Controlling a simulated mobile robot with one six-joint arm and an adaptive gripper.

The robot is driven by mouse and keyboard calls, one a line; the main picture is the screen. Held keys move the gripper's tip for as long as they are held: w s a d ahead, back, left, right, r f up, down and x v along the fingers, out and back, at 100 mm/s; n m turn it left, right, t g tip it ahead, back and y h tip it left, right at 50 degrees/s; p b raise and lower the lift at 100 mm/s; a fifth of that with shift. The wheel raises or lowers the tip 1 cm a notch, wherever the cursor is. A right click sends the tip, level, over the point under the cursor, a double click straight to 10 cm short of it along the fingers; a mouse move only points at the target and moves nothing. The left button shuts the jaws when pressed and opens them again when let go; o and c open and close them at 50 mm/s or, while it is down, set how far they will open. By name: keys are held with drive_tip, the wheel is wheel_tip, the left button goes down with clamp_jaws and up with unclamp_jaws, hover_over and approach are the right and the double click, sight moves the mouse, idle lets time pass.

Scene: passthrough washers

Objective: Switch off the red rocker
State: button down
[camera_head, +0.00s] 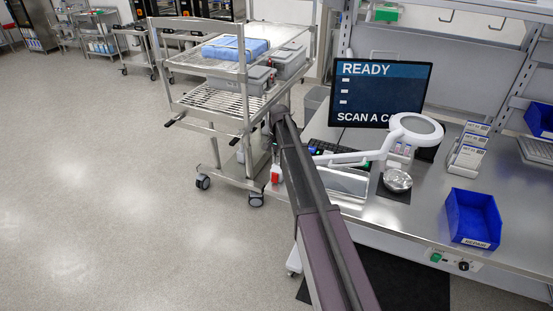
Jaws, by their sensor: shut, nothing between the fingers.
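A small red rocker (275,175) shows on a pale plate at the left end of the steel workbench, beside the cart. Its on or off position is too small to tell. My arm reaches up from the bottom of the picture, and its far end stands over the bench's left corner. My gripper (274,148) is small and dark there, partly lost against the cart, with its fingers shut and empty. It appears just above the red rocker; whether it touches it I cannot tell.
The bench carries a monitor (385,95), a magnifier lamp (415,128), a metal bowl (397,181) and a blue bin (472,218). A green rocker (436,257) is on the bench front. Floor at left is clear.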

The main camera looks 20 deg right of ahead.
sight(275, 174)
drive_tip(key=shift+s+a+f+b, duration=0.15)
drive_tip(key=shift+f+b, duration=1)
drive_tip(key=shift+f, duration=0.15)
drive_tip(key=shift+s+a+f+b, duration=0.1)
drive_tip(key=shift+s+f+b, duration=0.05)
drive_tip(key=shift+f+b, duration=1.1)
